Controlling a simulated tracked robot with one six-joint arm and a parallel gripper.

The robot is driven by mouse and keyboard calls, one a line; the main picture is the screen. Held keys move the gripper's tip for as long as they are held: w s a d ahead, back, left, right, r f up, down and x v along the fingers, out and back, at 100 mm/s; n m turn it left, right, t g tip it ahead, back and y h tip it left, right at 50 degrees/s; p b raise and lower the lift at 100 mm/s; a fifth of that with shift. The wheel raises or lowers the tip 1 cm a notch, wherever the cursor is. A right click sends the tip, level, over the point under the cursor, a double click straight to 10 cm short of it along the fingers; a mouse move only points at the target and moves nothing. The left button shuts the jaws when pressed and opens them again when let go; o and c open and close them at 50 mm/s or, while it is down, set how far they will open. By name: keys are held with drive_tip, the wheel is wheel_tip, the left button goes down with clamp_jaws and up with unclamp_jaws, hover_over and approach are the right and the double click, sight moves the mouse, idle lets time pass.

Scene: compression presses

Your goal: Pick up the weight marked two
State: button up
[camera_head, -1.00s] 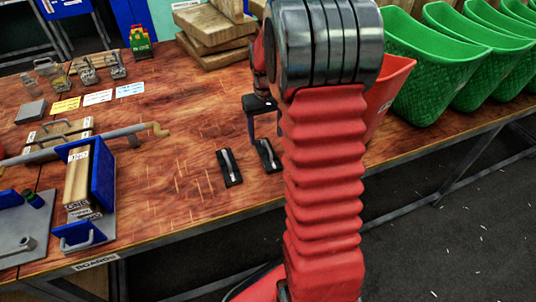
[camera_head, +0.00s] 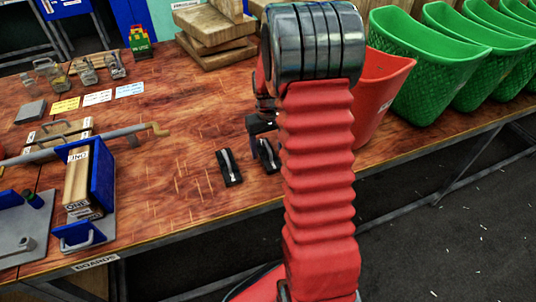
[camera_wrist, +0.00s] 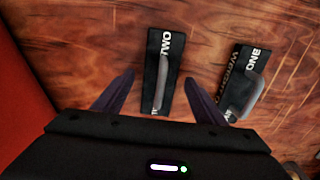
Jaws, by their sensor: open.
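The weight marked TWO (camera_wrist: 168,55) is a flat black block with a light grey bar handle along its top, lying on the wooden table. My gripper (camera_wrist: 158,78) is open in the wrist view, its dark fingers on either side of this weight, with nothing held. In the head view the gripper (camera_head: 262,124) is just above the right-hand weight (camera_head: 268,157), which my arm and gripper partly hide. The similar weight marked ONE (camera_wrist: 250,62) lies to the right in the wrist view and shows to the left in the head view (camera_head: 229,168).
A red bin (camera_head: 378,95) stands beside my arm, and its wall shows at the wrist view's left. Green bins (camera_head: 425,80) line the right. Wooden boards (camera_head: 215,35) lie behind. A blue holder (camera_head: 90,175) is at left. The table between is clear.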

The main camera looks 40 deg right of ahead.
drive_tip(key=shift+f, duration=0.65)
drive_tip(key=shift+c, duration=0.6)
clamp_jaws()
drive_tip(key=shift+w+r, duration=0.1)
